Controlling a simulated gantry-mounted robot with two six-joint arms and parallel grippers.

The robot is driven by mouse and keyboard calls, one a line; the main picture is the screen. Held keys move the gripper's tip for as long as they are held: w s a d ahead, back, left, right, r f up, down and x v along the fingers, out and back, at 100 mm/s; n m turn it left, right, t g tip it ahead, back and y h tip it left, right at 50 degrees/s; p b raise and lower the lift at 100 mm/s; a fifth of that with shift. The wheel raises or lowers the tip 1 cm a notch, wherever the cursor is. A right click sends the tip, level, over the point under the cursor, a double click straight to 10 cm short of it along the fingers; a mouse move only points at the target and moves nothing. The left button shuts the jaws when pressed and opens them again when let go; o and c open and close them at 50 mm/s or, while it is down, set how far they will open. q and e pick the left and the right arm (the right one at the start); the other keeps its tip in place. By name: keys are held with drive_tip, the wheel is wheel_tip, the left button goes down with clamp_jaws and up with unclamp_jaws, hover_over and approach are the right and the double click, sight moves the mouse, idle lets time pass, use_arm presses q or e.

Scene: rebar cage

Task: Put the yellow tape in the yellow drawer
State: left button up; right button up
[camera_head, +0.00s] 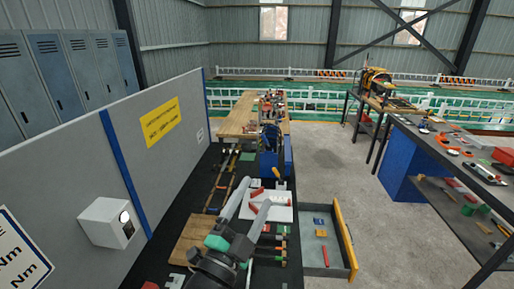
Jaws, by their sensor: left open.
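The yellow drawer (346,238) is pulled open at the lower right of the bench, its yellow front facing right. Its grey tray (310,260) holds a small blue item (319,221), an orange-yellow item (321,233) and a red stick-like item (326,256). I cannot clearly pick out the yellow tape among the small items. My right gripper is not in view.
Several small tools crowd the bench. A grey partition with a white box (106,223) borders the left. Another tool-covered table (455,150) stands at right, with clear floor (345,185) between.

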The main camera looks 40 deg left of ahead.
use_arm(q)
drive_tip(key=s+d+r+n+t+h, duration=0.2)
drive_tip(key=s+d+r, duration=0.1)
drive_tip(key=r, duration=0.5)
drive_tip(key=s+d+r+n+t+h, duration=0.2)
drive_tip(key=s+d+r+h, duration=0.1)
drive_tip(key=r, duration=0.6)
drive_tip(key=s+d+r+n+t+h, duration=0.3)
drive_tip(key=r, duration=0.5)
drive_tip(key=shift+s+d+r, duration=0.2)
drive_tip(key=shift+d+r, duration=0.05)
drive_tip(key=shift+d, duration=0.1)
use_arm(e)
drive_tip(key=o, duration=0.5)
